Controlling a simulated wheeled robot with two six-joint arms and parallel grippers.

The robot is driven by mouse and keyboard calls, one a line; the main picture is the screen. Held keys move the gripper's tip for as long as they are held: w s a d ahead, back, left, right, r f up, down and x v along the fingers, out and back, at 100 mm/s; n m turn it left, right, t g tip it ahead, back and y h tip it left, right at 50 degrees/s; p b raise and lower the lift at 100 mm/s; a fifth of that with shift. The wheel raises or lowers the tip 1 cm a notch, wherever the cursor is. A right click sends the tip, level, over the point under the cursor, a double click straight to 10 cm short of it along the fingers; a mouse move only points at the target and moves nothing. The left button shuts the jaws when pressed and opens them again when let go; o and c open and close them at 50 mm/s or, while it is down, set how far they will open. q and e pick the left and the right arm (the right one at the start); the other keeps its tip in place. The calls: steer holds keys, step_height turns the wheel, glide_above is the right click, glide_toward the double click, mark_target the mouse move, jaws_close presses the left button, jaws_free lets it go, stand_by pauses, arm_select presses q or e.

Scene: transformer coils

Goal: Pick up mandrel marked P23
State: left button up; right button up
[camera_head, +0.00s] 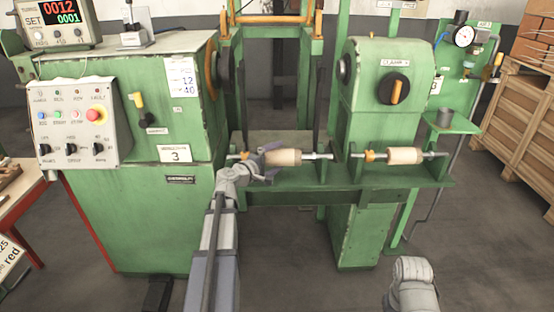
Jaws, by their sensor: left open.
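Two wooden mandrels with metal shafts rest on stands along the green shelf of the machine. The left mandrel (284,157) is pale tan with a brass-coloured collar at its left end. The right mandrel (404,155) looks much the same and lies farther right. No P23 marking is readable on either. My left gripper (270,162) is open at the left end of the left mandrel, with its fingers close to the wooden body. It partly hides the shaft there, and I cannot tell whether it touches. My right gripper is not visible.
The green shelf (340,187) carries upright brackets beside both mandrels. A green cabinet with a control box (78,124) stands at left, and a clamp housing (385,85) rises behind the shelf. A wooden crate (520,115) is at right. Grey floor lies in front.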

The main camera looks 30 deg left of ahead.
arm_select(q)
steer(key=shift+w, duration=0.2)
steer(key=shift+c, duration=0.2)
jaws_close()
stand_by(0.4)
